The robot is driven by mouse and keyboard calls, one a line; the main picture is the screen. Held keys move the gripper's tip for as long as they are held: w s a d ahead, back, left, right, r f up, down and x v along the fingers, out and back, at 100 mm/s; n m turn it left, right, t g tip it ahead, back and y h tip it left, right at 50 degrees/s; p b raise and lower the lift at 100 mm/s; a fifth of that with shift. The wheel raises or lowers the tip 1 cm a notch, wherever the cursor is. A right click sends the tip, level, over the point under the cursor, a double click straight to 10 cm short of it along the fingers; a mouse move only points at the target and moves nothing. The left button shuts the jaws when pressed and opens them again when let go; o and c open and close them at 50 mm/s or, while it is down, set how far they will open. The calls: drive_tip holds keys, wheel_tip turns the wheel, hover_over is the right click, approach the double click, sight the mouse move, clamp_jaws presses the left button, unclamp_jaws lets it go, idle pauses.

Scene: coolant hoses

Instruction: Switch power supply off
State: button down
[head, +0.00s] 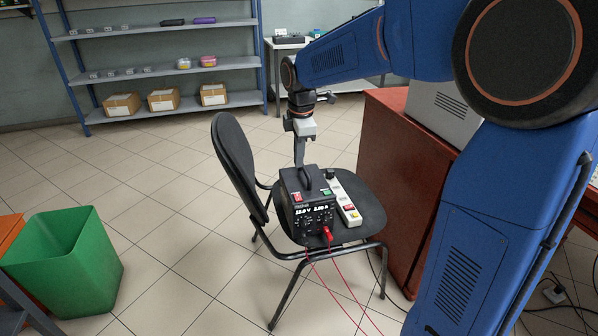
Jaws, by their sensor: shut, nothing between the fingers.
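The power supply (309,221) is a small black box with a top handle, standing on the seat of a black chair. Its front display is lit with white digits, too small to read surely. My gripper (299,162) points down, shut and empty, at the supply's rear top edge in the picture. I cannot tell whether the fingertips touch it.
A white power strip (343,196) lies right of the supply on the chair seat (372,217). The chair's backrest (236,166) rises at left. A reddish-brown cabinet (400,170) stands close at right. A green bin (65,262) stands at left; shelves (165,70) are behind.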

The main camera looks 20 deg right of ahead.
sight(298, 195)
drive_tip(key=shift+r, duration=1)
drive_tip(key=shift+s, duration=0.4)
drive_tip(key=f, duration=0.4)
drive_tip(key=w+f, duration=0.1)
drive_tip(key=f, duration=0.8)
drive_tip(key=shift+w, duration=0.25)
drive_tip(key=shift+f, duration=0.4)
